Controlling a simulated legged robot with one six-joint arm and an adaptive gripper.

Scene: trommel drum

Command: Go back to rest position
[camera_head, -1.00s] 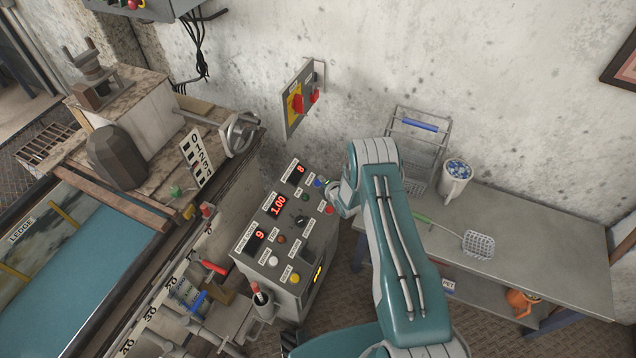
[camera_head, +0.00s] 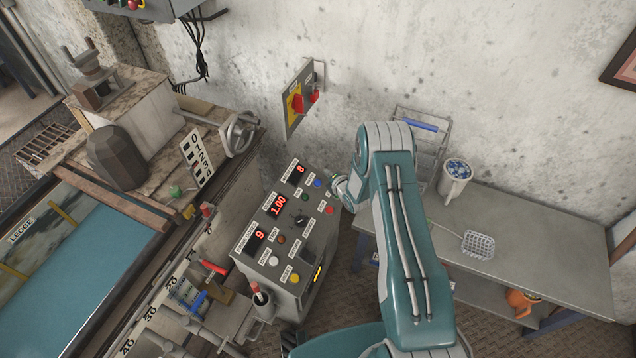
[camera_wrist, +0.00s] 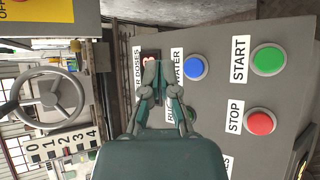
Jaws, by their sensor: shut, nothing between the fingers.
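My gripper (camera_wrist: 160,92) is shut and empty in the wrist view, in front of the control panel face. In the head view my teal arm rises from the bottom and bends toward the panel; the fingers are mostly hidden by the arm. The grey control panel (camera_head: 262,262) has red displays reading 8, 1.00 and 9. In the wrist view, a blue button (camera_wrist: 195,67), a green START button (camera_wrist: 268,59) and a red STOP button (camera_wrist: 260,122) lie right of the fingers. Another green button is partly hidden behind the gripper.
A grey bench (camera_head: 560,230) at the right holds a white cup (camera_head: 455,178), a wire rack and a mesh scoop (camera_head: 478,243). A wall switch box (camera_head: 298,100) hangs behind the panel. A handwheel (camera_head: 240,133) and the machine with a blue trough stand at the left.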

